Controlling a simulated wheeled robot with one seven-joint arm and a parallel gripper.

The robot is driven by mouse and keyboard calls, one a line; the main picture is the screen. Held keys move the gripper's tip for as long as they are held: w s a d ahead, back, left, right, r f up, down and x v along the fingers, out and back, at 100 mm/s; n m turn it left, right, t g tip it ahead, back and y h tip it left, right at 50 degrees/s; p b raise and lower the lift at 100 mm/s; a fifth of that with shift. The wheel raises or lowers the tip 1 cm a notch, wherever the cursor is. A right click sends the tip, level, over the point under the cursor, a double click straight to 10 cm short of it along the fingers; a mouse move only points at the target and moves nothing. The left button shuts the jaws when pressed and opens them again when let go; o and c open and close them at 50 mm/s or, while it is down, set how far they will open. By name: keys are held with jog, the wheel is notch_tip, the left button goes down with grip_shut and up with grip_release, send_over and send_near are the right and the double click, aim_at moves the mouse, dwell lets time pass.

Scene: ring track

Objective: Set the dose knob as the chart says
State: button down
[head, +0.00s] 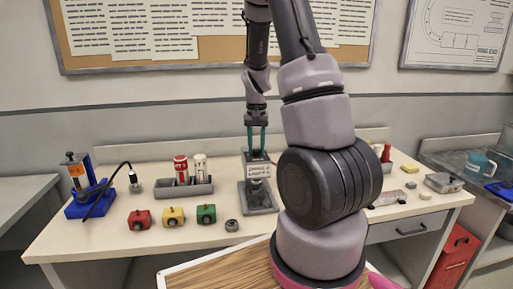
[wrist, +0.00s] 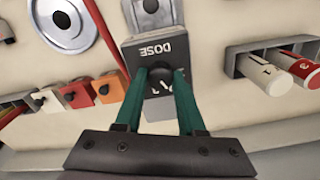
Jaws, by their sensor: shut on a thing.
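My gripper (head: 257,151) reaches straight down over a dark grey dose unit (head: 259,198) at the middle of the table. In the wrist view its two green fingers (wrist: 161,74) are shut on the black dose knob (wrist: 160,78), one on each side. The word DOSE stands upside down on the unit's grey face (wrist: 138,54) beside the knob. White marks show by the knob, partly covered by the fingers, so its setting cannot be read. Printed sheets (head: 137,28) hang on the cork board at the back; their text is too small to read.
Red (head: 139,219), yellow (head: 173,216) and green (head: 206,214) blocks stand front left. A grey rack (head: 184,189) holds a red and a white container close left of the dose unit. A blue stand (head: 80,195) is at far left. My arm hides part of the table's right side.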

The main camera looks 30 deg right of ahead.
aim_at(256, 149)
jog(key=shift+m, duration=0.3)
jog(key=c, duration=0.5)
grip_release()
jog(key=shift+r, duration=0.1)
notch_tip(256, 149, up, 11)
jog(key=shift+f, duration=0.2)
dwell(0.3)
